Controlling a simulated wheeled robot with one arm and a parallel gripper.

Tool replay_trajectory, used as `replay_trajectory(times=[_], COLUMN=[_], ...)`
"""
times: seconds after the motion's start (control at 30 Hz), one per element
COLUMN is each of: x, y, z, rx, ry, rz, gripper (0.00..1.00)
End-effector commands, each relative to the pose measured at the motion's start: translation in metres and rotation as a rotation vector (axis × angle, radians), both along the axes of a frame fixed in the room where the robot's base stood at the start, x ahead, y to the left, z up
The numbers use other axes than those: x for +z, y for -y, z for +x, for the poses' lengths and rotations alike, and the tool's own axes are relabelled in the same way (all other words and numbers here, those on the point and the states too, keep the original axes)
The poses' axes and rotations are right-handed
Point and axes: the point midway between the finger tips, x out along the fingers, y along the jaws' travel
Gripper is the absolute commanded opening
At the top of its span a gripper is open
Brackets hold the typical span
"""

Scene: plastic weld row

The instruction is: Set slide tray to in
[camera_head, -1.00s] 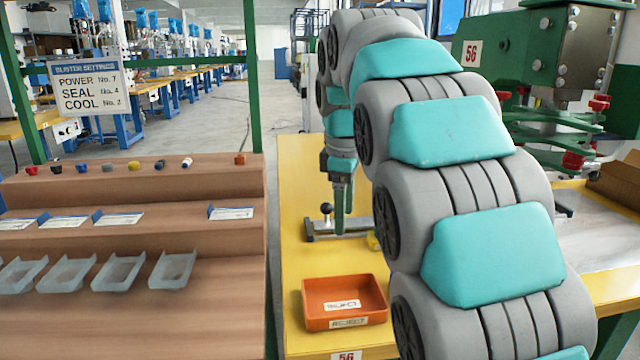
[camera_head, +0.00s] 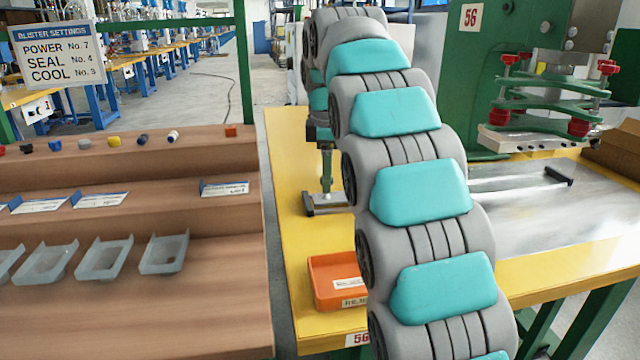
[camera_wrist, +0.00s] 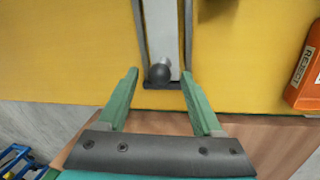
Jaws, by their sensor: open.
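The slide tray shows in the head view as a pale metal strip (camera_head: 330,200) with a dark end bar, on the yellow table. In the wrist view its metal strip (camera_wrist: 163,30) runs between dark rails to a dark end bar with a round black ball knob (camera_wrist: 159,73). My gripper (camera_wrist: 159,73) is open, its green fingers on either side of the knob in the picture; contact cannot be told. In the head view my gripper (camera_head: 326,178) points down over the tray's end. My arm hides the middle of the tray.
An orange reject bin (camera_head: 335,283) stands on the yellow table (camera_head: 290,200) near its front edge. A brown stepped rack (camera_head: 130,310) with clear trays stands left. The green press (camera_head: 520,110) stands right, beside a metal plate (camera_head: 520,215) with rods.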

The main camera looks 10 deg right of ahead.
Motion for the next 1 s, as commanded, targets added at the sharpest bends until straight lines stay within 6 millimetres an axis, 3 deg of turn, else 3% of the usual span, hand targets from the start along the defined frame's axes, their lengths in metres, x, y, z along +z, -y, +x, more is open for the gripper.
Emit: replay_trajectory(times=[0.3, 0.9, 1.0], x=[-0.0059, -0.0062, -0.0062], y=[0.0036, 0.0034, 0.0034], z=[0.0035, 0.0034, 0.0034], rx=[0.000, -0.001, -0.001], ry=[0.000, -0.001, -0.001], rz=[0.000, 0.000, 0.000], gripper=[0.67, 0.00, 0.00])
